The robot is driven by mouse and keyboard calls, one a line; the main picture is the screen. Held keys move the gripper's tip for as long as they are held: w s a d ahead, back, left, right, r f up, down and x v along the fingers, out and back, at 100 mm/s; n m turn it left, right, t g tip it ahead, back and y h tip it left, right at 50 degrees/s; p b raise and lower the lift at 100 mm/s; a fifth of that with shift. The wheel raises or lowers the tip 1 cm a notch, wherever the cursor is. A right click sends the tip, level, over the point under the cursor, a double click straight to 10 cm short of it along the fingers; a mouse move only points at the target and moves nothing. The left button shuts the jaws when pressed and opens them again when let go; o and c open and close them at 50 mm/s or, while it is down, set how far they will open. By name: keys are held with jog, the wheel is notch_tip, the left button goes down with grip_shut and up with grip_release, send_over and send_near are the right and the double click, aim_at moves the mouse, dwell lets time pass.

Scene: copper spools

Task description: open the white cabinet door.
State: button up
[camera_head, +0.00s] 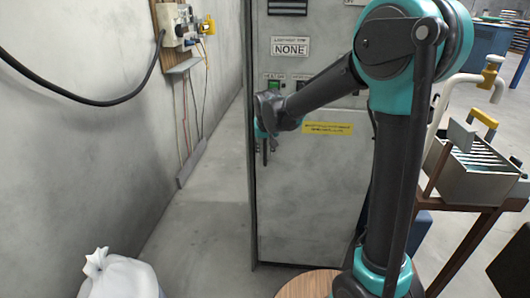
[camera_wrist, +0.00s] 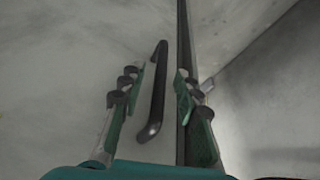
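The tall greyish-white cabinet door (camera_head: 310,190) stands in the middle of the head view and looks closed. My gripper (camera_head: 265,152) is at its left edge, at about mid-height. In the wrist view, a black vertical bar handle (camera_wrist: 156,95) is on the pale door surface (camera_wrist: 80,50). My gripper (camera_wrist: 157,78) is open, with one finger on each side of the handle. Gaps show between the handle and both fingers; I cannot tell how deep the handle sits between them. My arm hides part of the door's right side in the head view.
A wall (camera_head: 90,130) with a switch box (camera_head: 178,25) and cables is on the left, with a strip of free floor (camera_head: 205,220) before the cabinet. A white sack (camera_head: 120,277) lies lower left.

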jog(key=shift+w+f, duration=0.25)
jog(key=shift+f, duration=0.4)
jog(key=shift+c, duration=0.4)
grip_shut()
